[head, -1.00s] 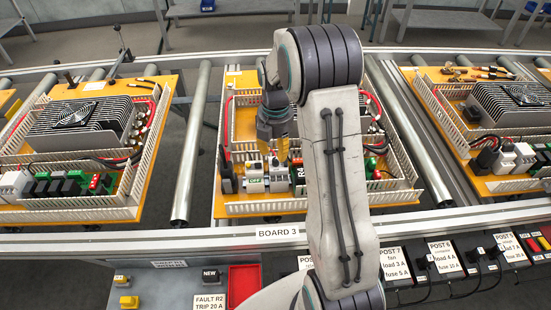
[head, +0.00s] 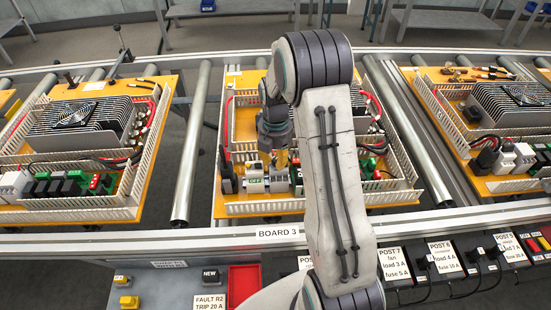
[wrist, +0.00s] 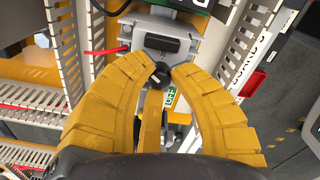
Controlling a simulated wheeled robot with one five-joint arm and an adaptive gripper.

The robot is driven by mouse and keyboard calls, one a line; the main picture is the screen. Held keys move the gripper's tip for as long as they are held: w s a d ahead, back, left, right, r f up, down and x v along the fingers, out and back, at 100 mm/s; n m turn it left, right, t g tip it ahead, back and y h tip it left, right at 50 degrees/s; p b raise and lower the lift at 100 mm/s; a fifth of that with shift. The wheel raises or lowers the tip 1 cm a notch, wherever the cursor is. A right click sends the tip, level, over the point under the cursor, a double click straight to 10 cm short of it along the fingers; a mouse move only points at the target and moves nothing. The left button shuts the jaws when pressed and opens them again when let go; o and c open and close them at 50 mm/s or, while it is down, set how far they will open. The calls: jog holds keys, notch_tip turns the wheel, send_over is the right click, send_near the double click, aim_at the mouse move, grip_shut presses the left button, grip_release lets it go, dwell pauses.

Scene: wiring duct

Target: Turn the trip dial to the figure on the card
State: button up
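The grey-white device (head: 255,183) with a green OFF label sits at the front of board 3; it also shows in the wrist view (wrist: 160,30). A small dark dial (wrist: 159,74) lies between my yellow fingertips in the wrist view; its figures are not readable. My gripper (head: 281,158) points down at the device in the head view, partly hidden by my arm. The fingertips are close on both sides of the dial; whether they touch it I cannot tell. The card (head: 210,302) reads "FAULT R2 TRIP 20 A" at the bottom of the head view.
White slotted duct walls (wrist: 232,60) stand close beside the device. A green-and-black block (head: 297,177) is right of it. Red wires (wrist: 105,52) run nearby in the wrist view. A red tray (head: 244,280) lies next to the card. Other boards flank this one.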

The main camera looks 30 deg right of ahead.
grip_shut()
jog(key=m+b, duration=0.1)
jog(key=m, duration=0.4)
jog(key=shift+f, duration=0.1)
jog(key=m+b, duration=0.1)
jog(key=m, duration=0.4)
dwell(0.3)
jog(key=shift+m, duration=0.3)
dwell(0.3)
